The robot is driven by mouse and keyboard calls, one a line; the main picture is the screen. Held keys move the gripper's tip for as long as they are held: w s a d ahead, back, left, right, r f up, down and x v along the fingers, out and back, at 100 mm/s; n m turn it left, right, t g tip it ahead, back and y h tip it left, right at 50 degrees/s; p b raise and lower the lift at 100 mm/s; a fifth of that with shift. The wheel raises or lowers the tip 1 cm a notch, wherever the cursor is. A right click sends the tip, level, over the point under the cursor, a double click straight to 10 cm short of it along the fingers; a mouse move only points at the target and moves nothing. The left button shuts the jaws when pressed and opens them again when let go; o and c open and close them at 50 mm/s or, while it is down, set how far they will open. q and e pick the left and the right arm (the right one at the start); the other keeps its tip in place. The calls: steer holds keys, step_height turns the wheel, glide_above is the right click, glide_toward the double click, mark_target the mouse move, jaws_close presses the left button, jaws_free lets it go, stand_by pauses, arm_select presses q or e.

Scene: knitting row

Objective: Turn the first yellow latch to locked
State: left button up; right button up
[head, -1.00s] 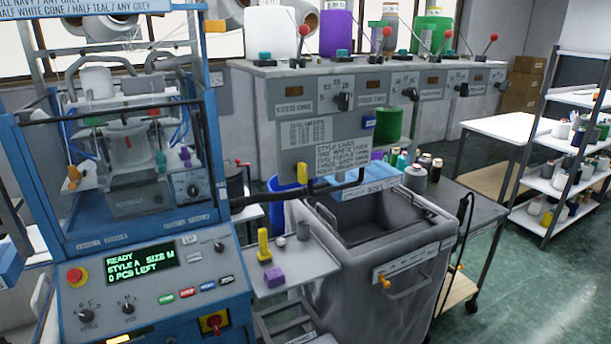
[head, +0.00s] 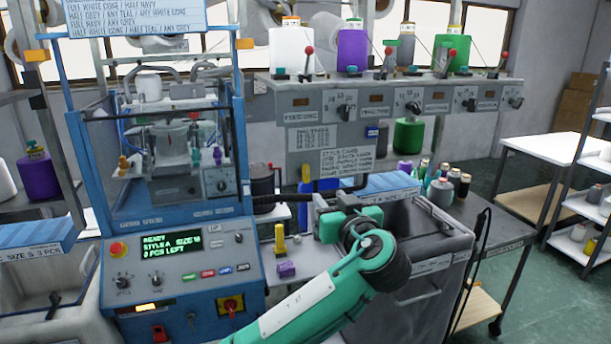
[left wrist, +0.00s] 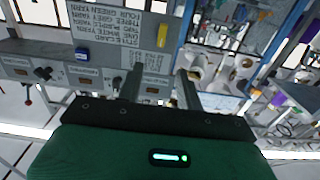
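A small upright yellow piece (head: 306,174) that looks like a latch is on the grey feeder panel, left of the style card. It also shows in the left wrist view (left wrist: 162,36), where the picture is upside down. Its locked or unlocked setting cannot be read. A yellow upright piece (head: 280,240) stands on the small side shelf, and an orange-yellow piece (head: 124,165) is inside the blue machine. My left gripper (head: 318,207) is below and slightly right of the panel's yellow piece, apart from it. In the left wrist view its fingers (left wrist: 160,74) are spread and empty.
The blue machine (head: 180,262) with its lit display stands at the left. A grey bin (head: 440,245) is behind and right of my left arm. A purple block (head: 286,270) sits on the small shelf. Cones stand on top of the feeder (head: 290,52).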

mark_target(307, 171)
arm_select(q)
steer(key=p+x, duration=0.7)
steer(key=x, duration=0.6)
steer(key=shift+a+r, duration=0.15)
steer(key=shift+r, duration=0.05)
steer(key=shift+w+a+f, duration=0.1)
steer(key=shift+w+a, duration=0.05)
steer(key=shift+w, duration=0.2)
steer(key=shift+f, duration=0.1)
jaws_close()
